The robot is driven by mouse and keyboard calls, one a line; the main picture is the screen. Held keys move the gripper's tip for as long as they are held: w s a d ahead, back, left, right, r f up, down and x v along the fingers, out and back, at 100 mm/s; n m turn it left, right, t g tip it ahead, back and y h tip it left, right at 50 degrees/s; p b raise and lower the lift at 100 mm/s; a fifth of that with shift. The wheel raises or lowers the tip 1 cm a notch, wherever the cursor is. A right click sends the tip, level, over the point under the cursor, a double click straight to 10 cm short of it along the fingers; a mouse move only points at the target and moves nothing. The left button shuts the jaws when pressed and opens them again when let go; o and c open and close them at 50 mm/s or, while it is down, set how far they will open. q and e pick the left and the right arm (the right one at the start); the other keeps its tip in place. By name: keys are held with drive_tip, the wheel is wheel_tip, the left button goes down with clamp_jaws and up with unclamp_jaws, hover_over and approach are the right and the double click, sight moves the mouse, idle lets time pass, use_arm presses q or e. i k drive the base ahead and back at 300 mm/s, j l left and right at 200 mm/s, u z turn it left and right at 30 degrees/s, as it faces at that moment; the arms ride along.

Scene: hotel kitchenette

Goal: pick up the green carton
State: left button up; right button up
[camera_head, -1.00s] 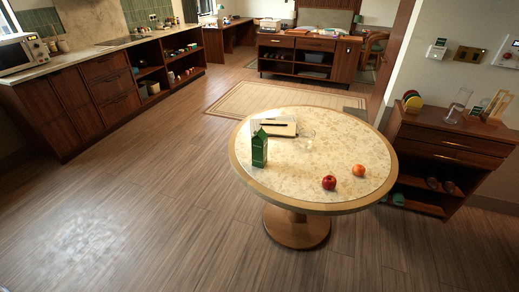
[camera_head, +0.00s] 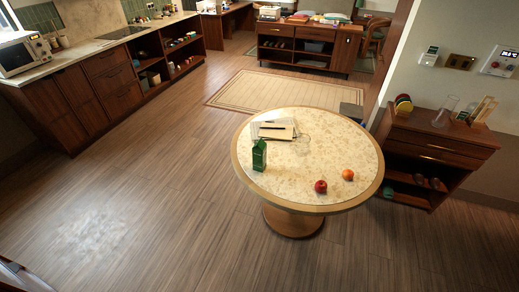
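The green carton (camera_head: 259,156) stands upright on the left side of the round table (camera_head: 330,134), close to its rim. It has a gabled top and nothing touches it from my side. Neither of my grippers shows in the head view. A dark edge in the bottom left corner is too little to identify.
A red apple (camera_head: 320,186) and an orange (camera_head: 348,174) lie on the table's front right. A wooden cabinet (camera_head: 436,150) stands close on the right. The floor (camera_head: 150,200) at left is clear.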

sight(258, 150)
drive_tip(key=i+j, duration=0.3)
drive_tip(key=i, duration=0.2)
drive_tip(key=i+j+z, duration=0.15)
drive_tip(key=i, duration=0.35)
drive_tip(key=i+j, duration=0.45)
drive_tip(key=z, duration=0.25)
drive_tip(key=u, duration=0.25)
